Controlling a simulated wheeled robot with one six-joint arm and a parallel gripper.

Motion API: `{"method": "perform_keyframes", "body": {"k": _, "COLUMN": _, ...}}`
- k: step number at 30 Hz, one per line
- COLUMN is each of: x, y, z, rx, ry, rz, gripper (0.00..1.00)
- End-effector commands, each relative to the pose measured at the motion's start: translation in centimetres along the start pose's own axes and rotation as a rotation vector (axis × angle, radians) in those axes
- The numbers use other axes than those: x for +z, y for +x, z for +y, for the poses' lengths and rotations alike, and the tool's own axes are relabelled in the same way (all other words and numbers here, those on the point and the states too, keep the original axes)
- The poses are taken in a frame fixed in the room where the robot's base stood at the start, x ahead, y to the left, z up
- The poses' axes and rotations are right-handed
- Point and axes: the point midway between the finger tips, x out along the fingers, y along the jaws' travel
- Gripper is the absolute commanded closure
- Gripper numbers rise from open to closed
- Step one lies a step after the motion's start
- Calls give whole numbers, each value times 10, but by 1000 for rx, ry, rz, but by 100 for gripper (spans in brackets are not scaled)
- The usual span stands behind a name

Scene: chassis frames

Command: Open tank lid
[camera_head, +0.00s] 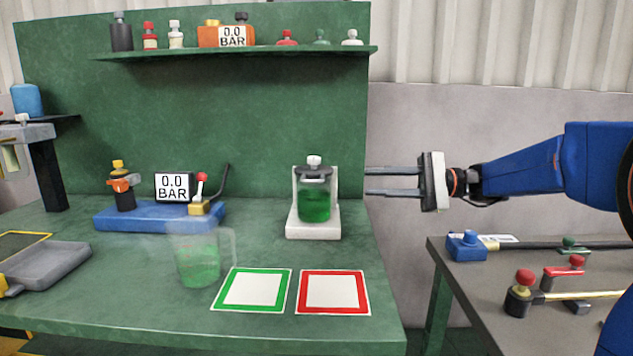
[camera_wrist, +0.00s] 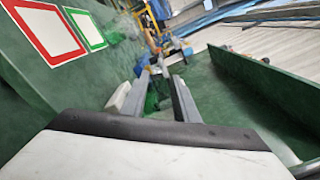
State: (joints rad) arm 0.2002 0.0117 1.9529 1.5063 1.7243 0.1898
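The tank (camera_head: 315,197) is a clear container with green liquid and a dark upper rim, standing upright on a white stand (camera_head: 313,228) on the green bench.
A clear jug (camera_head: 199,262) with green liquid stands left of the green-framed (camera_head: 252,290) and red-framed (camera_head: 333,292) squares. A blue pump base (camera_head: 150,217) with a gauge stands at the back left. A shelf (camera_head: 240,52) with bottles hangs above. A side table (camera_head: 530,262) holds tools.

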Motion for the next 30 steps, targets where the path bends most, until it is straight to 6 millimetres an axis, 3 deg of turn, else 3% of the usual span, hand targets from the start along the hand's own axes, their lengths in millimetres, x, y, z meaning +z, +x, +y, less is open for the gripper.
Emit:
{"method": "perform_keyframes", "body": {"k": 21, "x": 0, "y": 110, "z": 0, "rx": 1, "ry": 0, "rz": -2, "gripper": 73}}
{"method": "perform_keyframes", "body": {"k": 30, "x": 0, "y": 137, "z": 0, "rx": 0, "ry": 0, "rz": -1, "gripper": 73}}
